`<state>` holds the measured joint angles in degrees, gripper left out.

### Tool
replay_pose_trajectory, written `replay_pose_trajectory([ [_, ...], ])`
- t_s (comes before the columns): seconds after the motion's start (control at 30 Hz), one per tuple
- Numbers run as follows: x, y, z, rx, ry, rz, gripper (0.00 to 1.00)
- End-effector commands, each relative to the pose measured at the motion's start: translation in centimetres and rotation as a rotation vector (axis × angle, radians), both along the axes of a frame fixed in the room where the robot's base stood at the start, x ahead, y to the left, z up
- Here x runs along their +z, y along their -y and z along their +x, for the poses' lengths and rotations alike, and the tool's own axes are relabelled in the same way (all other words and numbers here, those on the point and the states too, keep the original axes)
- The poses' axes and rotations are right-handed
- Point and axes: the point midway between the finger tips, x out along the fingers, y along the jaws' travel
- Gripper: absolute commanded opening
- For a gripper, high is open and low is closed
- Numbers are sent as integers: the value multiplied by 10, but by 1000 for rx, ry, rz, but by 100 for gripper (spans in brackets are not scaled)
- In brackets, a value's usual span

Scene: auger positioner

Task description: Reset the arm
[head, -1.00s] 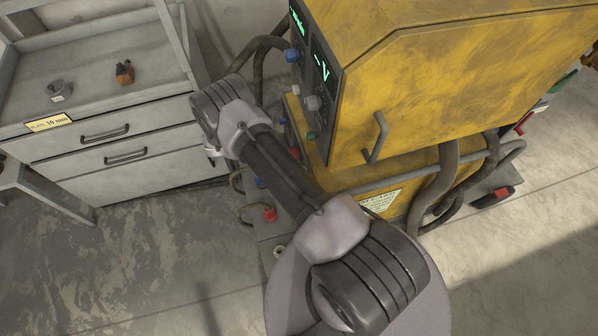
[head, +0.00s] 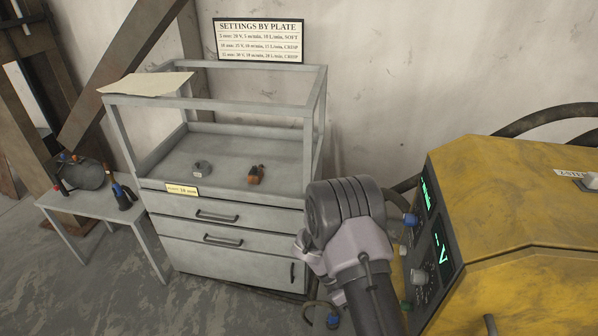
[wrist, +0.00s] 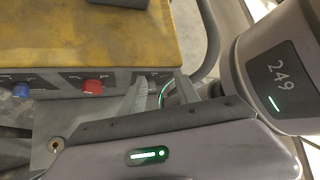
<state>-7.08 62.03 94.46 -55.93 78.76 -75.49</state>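My arm rises from the bottom of the head view, in front of the yellow machine's left side. Its dark, ribbed joint is in front of the drawer cabinet's right edge. The gripper is not clearly visible there. In the wrist view, my gripper (wrist: 160,95) shows two pale grey fingers standing apart with nothing held between them. Behind the fingers is the lower front of the yellow machine (wrist: 100,40), with a red knob (wrist: 92,87) and a blue knob (wrist: 21,91). My own grey arm links fill the bottom and right of that view, close to the fingers.
The yellow machine (head: 540,220) with lit displays stands at right. The grey cabinet (head: 225,255) holds a grey round part (head: 203,168) and an orange-brown item (head: 256,175) on top. A small table (head: 85,205) is at left. A settings sign (head: 260,41) hangs behind. Floor is open at lower left.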

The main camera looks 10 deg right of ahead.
Motion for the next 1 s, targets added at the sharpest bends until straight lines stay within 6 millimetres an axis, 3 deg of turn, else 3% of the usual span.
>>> replay_pose_trajectory([
  [0.03, 42, -8, 7, -106, 127, 9, 38],
  [0.2, 173, -43, -6, -583, 576, 72, 38],
  [0.3, 239, -63, -33, -902, 810, 143, 38],
  [0.4, 288, -83, -68, -1232, 996, 243, 38],
  [0.5, 318, -100, -99, -1527, 1109, 355, 38],
  [0.63, 334, -114, -124, -1787, 1162, 471, 38],
  [0.77, 339, -119, -133, -1887, 1170, 517, 38],
  [1.0, 339, -119, -133, -1892, 1169, 519, 38],
])
